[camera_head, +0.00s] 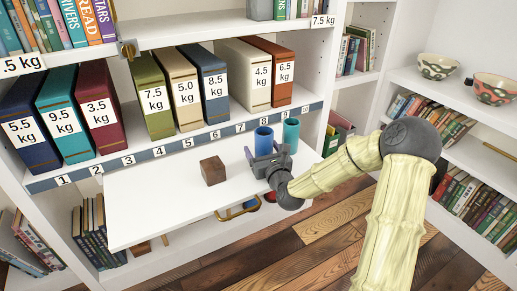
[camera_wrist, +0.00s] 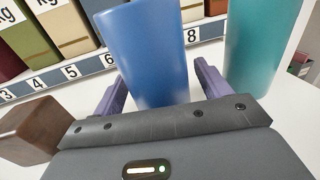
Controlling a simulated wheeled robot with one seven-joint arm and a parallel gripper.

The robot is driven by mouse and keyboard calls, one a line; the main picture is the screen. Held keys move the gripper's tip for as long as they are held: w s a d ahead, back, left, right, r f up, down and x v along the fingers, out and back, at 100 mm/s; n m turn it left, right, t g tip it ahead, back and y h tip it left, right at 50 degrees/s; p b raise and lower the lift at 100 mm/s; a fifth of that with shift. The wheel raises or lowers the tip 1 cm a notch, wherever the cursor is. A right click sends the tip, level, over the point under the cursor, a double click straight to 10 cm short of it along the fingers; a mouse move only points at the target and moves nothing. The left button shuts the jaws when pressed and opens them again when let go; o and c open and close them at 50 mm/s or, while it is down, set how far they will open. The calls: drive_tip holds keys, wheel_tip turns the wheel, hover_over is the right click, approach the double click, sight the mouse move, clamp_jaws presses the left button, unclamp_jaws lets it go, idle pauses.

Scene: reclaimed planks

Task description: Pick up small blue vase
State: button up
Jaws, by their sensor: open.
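The small blue vase (camera_head: 263,139) is a plain blue cylinder standing upright on a white fold-out board in front of the shelf. In the wrist view the blue vase (camera_wrist: 149,55) stands straight ahead, between my two purple fingers. My gripper (camera_head: 262,157) is open, low over the board, with a finger on each side of the vase's lower part. In the wrist view my gripper (camera_wrist: 160,92) shows gaps beside the vase; its base is partly hidden by the gripper body. I cannot tell whether either finger touches it.
A teal vase (camera_head: 291,133) stands close on the right. A brown wooden cube (camera_head: 212,170) sits to the left on the white board (camera_head: 150,208). Several weight-labelled binders (camera_head: 158,95) stand on the shelf behind, above a numbered strip (camera_head: 190,143). The board's left part is clear.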

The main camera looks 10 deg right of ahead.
sight(263, 129)
drive_tip(key=shift+w+d, duration=0.1)
drive_tip(key=shift+w, duration=0.35)
drive_tip(key=shift+s, duration=0.4)
drive_tip(key=shift+w, duration=0.1)
drive_tip(key=c, duration=1.2)
drive_tip(key=shift+o, duration=0.2)
drive_tip(key=shift+r, duration=0.1)
wheel_tip(263, 129, up, 10)
drive_tip(key=p, duration=0.5)
drive_tip(key=shift+a, duration=0.2)
drive_tip(key=shift+d, duration=0.15)
